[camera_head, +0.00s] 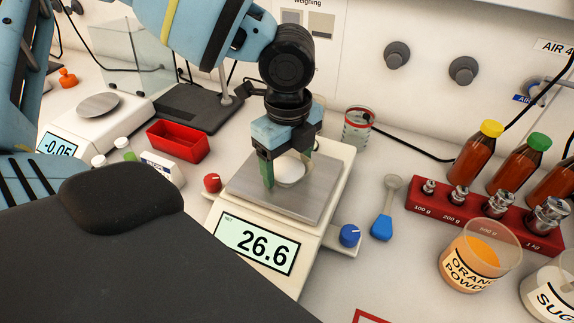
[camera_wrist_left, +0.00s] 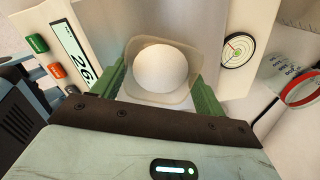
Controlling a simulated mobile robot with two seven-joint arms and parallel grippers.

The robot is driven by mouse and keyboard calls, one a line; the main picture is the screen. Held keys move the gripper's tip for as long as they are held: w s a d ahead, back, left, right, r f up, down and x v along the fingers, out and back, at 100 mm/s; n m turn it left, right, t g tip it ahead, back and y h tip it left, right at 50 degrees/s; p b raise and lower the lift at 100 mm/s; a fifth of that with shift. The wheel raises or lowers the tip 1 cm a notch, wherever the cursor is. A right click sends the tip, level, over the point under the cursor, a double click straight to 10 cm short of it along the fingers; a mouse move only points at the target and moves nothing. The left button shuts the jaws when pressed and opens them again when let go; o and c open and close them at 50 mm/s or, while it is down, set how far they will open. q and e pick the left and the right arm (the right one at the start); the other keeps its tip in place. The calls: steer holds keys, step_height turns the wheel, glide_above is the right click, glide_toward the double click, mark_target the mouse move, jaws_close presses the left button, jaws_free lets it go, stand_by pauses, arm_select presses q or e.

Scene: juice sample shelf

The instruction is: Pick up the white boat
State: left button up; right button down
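The white boat (camera_head: 291,173) sits on the metal pan (camera_head: 262,193) of the front scale, which reads 26.6. In the left wrist view the boat (camera_wrist_left: 184,97) is a pale, see-through square dish with a round white heap in it. My left gripper (camera_head: 288,172) points down over the pan, its green fingers open on either side of the boat. In the left wrist view the fingers (camera_wrist_left: 162,92) are close to the boat's sides; I cannot tell whether they touch it. My right gripper is not in view.
A red tray (camera_head: 178,142) and a second scale (camera_head: 85,130) stand to the left. A glass beaker (camera_head: 357,128) is behind right of the scale. A blue scoop (camera_head: 383,222), a red weight rack (camera_head: 420,205) and an orange powder jar (camera_head: 472,262) are to the right.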

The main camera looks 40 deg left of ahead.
mark_target(289, 177)
arm_select(q)
steer(key=c, duration=0.4)
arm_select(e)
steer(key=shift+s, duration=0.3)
arm_select(q)
steer(key=shift+r, duration=0.1)
steer(key=shift+r, duration=0.45)
steer(key=shift+s+d+r, duration=0.15)
steer(key=shift+d+r, duration=0.05)
steer(key=shift+r, duration=0.45)
steer(key=shift+s+d+r, duration=0.15)
steer(key=shift+d+r, duration=0.05)
steer(key=shift+r, duration=0.4)
steer(key=shift+s+d+r+b, duration=0.25)
steer(key=shift+s+d+b, duration=0.15)
steer(key=shift+s+d, duration=1.35)
steer(key=shift+s+d+r+b, duration=0.2)
steer(key=shift+s+d+b, duration=0.25)
steer(key=shift+s+d, duration=1.35)
steer(key=shift+s+d+r+b, duration=0.35)
steer(key=shift+s+d, duration=0.95)
steer(key=shift+d, duration=0.9)
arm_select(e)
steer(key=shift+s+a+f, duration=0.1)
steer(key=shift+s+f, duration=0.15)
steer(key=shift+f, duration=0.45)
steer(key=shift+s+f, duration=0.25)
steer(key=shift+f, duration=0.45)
arm_select(q)
steer(key=shift+f, duration=0.1)
